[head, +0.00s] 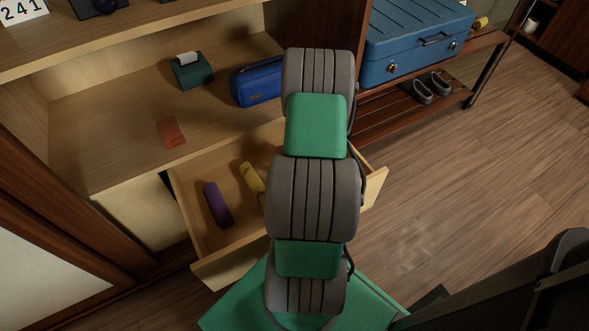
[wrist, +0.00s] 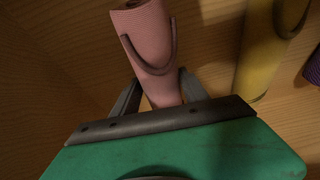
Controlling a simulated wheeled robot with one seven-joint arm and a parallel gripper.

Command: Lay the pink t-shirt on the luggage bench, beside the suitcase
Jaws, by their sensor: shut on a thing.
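The pink t-shirt (wrist: 150,38) is a rolled bundle with a dark curved band, in the wrist view. My gripper (wrist: 160,78) is shut on its lower end, one finger on each side. Wooden surfaces like the drawer's lie behind it; I cannot tell whether it touches the drawer floor. In the head view my arm hides both gripper and t-shirt. The blue suitcase (head: 412,48) lies on the top of the slatted luggage bench (head: 487,42) at the upper right. A small yellow item (head: 481,22) is at the bench's far right end.
The open drawer (head: 232,240) holds a purple roll (head: 217,204) and a yellow roll (head: 252,184). The shelf above holds a blue case (head: 257,84), a green box (head: 192,72) and a red card (head: 171,133). Grey shoes (head: 431,88) sit on the bench's lower rack.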

